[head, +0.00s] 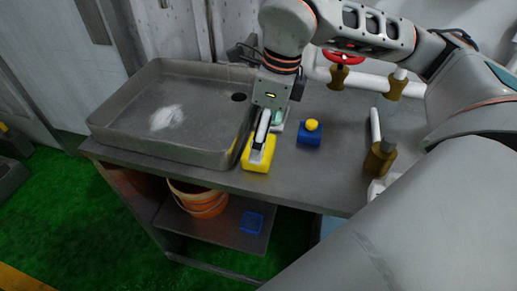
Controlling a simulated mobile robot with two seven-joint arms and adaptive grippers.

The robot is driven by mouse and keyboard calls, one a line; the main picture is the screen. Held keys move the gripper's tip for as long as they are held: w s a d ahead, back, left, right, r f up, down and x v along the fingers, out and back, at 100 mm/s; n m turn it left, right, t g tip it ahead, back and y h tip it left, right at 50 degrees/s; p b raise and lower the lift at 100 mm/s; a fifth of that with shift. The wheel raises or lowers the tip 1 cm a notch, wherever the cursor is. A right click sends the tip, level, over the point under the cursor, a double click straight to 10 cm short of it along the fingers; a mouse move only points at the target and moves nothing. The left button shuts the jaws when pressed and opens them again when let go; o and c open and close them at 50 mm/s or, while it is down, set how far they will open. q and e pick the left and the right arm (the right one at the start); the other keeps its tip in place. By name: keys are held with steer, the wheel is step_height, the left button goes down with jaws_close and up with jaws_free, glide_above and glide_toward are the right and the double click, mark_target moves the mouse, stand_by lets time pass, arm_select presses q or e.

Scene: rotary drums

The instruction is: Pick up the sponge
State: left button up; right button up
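The yellow sponge (260,164) lies at the front of the grey metal table, just right of the tray. My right gripper (259,143) points down at the sponge, with its fingers at or very near the sponge's top. The gripper hides part of the sponge. I cannot tell whether the fingers are around it or pressing on it. My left gripper is not in view.
A metal tray (103,124) with a white patch stands on the left of the table. A blue box with a yellow knob (309,133) stands right of the sponge. Pipes with brass fittings (379,160) stand further right. An orange bucket (198,200) is on the lower shelf.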

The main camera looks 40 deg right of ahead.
mark_target(271, 141)
steer(key=shift+w+a+f, duration=0.1)
steer(key=shift+w+f, duration=0.15)
steer(key=shift+f, duration=0.65)
steer(key=shift+w+f, duration=0.2)
steer(key=shift+f, duration=0.65)
steer(key=shift+w+a+f, duration=0.1)
steer(key=shift+w+f, duration=0.15)
steer(key=shift+f, duration=0.65)
steer(key=c, duration=1)
